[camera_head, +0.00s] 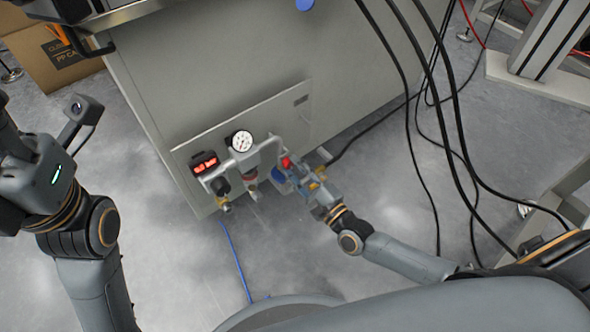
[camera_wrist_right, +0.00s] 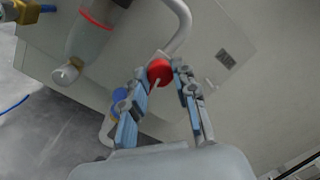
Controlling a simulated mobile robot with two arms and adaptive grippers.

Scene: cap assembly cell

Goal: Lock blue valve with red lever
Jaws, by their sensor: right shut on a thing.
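The red lever (camera_head: 286,162) shows as a small red part on the pipework of the machine's front panel. In the right wrist view the red lever (camera_wrist_right: 159,71) is a round red knob between my fingertips. My right gripper (camera_head: 294,172) is shut on it. The blue valve (camera_head: 278,175) is just below and left of the red lever, partly hidden by my gripper. In the right wrist view the blue valve (camera_wrist_right: 119,95) shows behind the left finger.
A round pressure gauge (camera_head: 242,141) and a red digital display (camera_head: 204,163) sit left of my right gripper. A filter bowl (camera_wrist_right: 90,30) hangs beside the pipe. Black cables (camera_head: 418,110) hang to the right. A blue hose (camera_head: 236,262) lies on the open floor.

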